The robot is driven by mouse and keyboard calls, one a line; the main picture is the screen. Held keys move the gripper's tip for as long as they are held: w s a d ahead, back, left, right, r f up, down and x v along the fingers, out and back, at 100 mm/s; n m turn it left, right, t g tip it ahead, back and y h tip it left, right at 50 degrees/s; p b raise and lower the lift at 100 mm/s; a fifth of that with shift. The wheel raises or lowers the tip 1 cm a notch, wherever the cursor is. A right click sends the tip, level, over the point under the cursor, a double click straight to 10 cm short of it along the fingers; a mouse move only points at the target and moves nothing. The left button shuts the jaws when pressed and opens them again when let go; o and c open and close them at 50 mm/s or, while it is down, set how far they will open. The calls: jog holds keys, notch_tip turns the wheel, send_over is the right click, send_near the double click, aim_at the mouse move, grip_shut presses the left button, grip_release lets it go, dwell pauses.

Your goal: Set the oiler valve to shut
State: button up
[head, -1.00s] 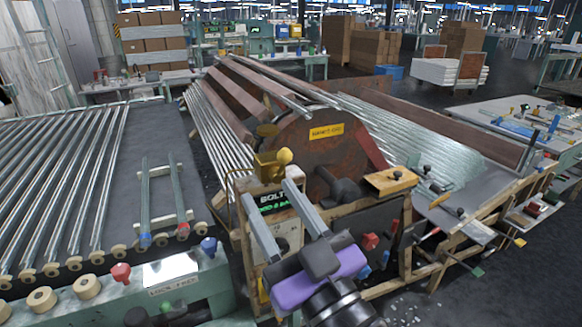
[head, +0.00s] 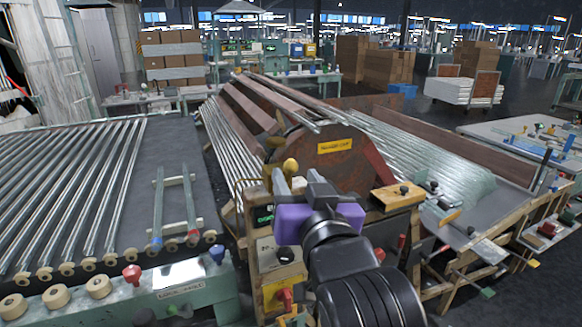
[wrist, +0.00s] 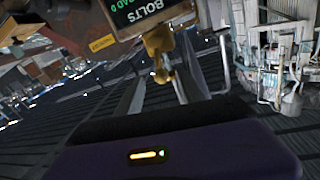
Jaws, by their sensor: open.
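The oiler is a small brass-yellow fitting with a rounded knob (head: 290,166) on top of the wooden-framed machine in the head view. In the wrist view its brass body (wrist: 158,42) hangs below the BOLTS display, with a rounded end beneath it. My gripper (head: 297,180) is open, its grey fingers pointing away from me at the oiler. In the wrist view the brass part shows between the two fingers, with dark gaps beside it. I cannot tell whether a finger touches it. My gripper hides much of the oiler's lower part in the head view, and the valve's setting is unclear.
A BOLTS display (wrist: 145,12) sits close beside the oiler. A rusty drum with a yellow label (head: 334,146) stands just behind. A wooden block (head: 398,195) lies right of my gripper.

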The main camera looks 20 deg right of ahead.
aim_at(292, 172)
jog(key=shift+w+d, duration=0.2)
jog(key=shift+w, duration=0.95)
jog(key=shift+w+d, duration=0.15)
jog(key=shift+w, duration=0.95)
grip_shut()
